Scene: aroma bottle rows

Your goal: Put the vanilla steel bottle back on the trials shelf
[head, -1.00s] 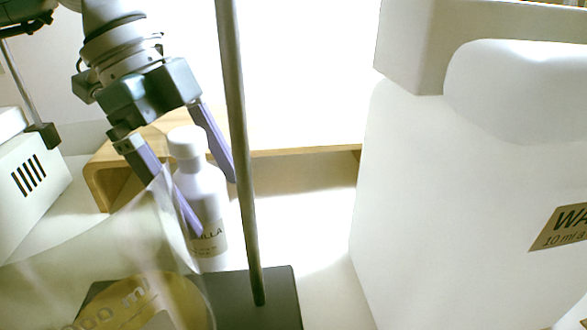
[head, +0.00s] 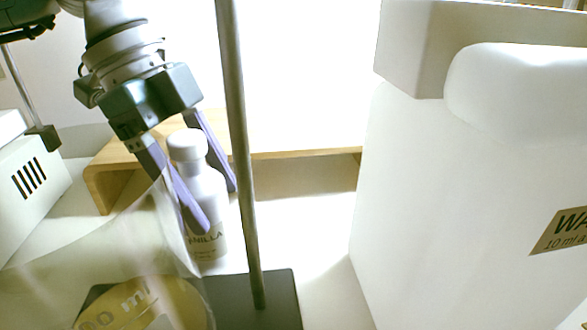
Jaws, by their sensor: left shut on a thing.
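The vanilla bottle (head: 208,190) is upright, pale and white-capped, with "NILLA" readable on its label. It stands at the white worktop in front of a low wooden shelf (head: 303,154); its base is partly hidden, so I cannot tell whether it touches the top. My left gripper (head: 217,206) reaches down from the upper left and is shut on the bottle's body, one purple finger on each side. The near finger covers part of the bottle. I see no name on the shelf. My right gripper is not in view.
A thin metal rod (head: 240,150) on a dark base (head: 275,297) stands just right of the bottle. A clear beaker (head: 60,245) is in front at left. A big white water container (head: 450,210) fills the right. A white slotted device (head: 28,178) is at far left.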

